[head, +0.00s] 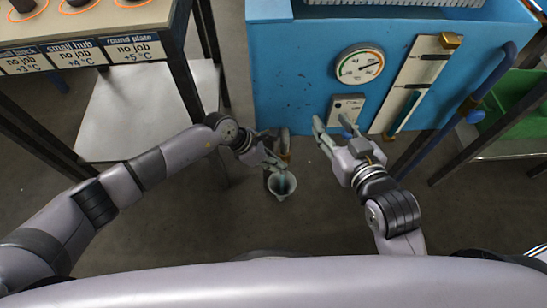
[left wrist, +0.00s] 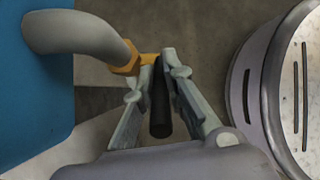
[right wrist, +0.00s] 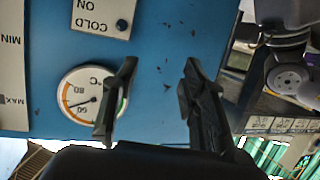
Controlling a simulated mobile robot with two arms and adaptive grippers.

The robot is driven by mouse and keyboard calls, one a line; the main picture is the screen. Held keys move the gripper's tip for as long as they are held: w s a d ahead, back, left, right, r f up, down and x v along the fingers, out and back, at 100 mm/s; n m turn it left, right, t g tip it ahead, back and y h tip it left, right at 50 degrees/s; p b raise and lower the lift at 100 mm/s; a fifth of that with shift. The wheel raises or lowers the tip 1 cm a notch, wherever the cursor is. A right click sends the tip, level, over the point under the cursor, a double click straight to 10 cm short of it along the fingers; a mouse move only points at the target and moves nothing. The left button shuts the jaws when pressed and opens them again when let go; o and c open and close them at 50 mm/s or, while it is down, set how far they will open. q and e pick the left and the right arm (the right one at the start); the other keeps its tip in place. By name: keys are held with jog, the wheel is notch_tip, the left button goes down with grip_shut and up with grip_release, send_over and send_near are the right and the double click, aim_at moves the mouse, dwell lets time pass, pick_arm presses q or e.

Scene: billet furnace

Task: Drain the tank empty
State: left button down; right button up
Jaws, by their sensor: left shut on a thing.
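The blue tank (head: 300,70) stands ahead, with a round dial gauge (head: 360,64) and a white level strip (head: 413,82) on its front. In the left wrist view a grey bent pipe (left wrist: 75,33) leaves the tank and ends in a brass valve (left wrist: 132,60) with a black handle (left wrist: 160,108). My left gripper (left wrist: 158,58) is shut on the black handle.
A small switch box (right wrist: 103,14) marked COLD and ON is on the tank front. A labelled bench (head: 90,35) stands at the left above a pale lower shelf (head: 150,110). A green bin (head: 515,110) is at the right. The floor between is mostly clear.

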pick_arm(q)
jog(key=shift+s+d+r+y+p, duration=0.1)
jog(key=shift+d+r+y+p, duration=0.2)
jog(key=shift+y+p, duration=0.45)
jog(key=shift+d+r+y+p, duration=0.1)
jog(key=shift+d+y+p, duration=0.4)
jog(key=shift+y+p, duration=0.5)
jog(key=shift+d, duration=0.1)
jog(key=shift+d+y+p, duration=0.1)
jog(key=shift+y+p, duration=0.25)
pick_arm(e)
jog(key=s+d+f+g+h, duration=0.1)
jog(key=s+d+f+g, duration=0.1)
jog(key=s+f+g, duration=0.3)
jog(key=s+d+f+g+h, duration=0.1)
jog(key=s+d+f+g, duration=0.2)
jog(key=s, duration=0.7)
notch_tip(320, 180, down, 2)
jog(key=g, duration=0.2)
jog(key=shift+s+d+f+m+g+h, duration=0.15)
jog(key=shift+s+d+m+g+h, duration=0.15)
jog(key=shift+d+h, duration=0.1)
pick_arm(q)
jog(key=shift+d+y, duration=0.15)
jog(key=shift+y, duration=0.15)
jog(key=c, duration=1.6)
grip_release()
jog(key=shift+s, duration=0.1)
jog(key=shift+c, duration=0.2)
jog(key=shift+w, duration=0.25)
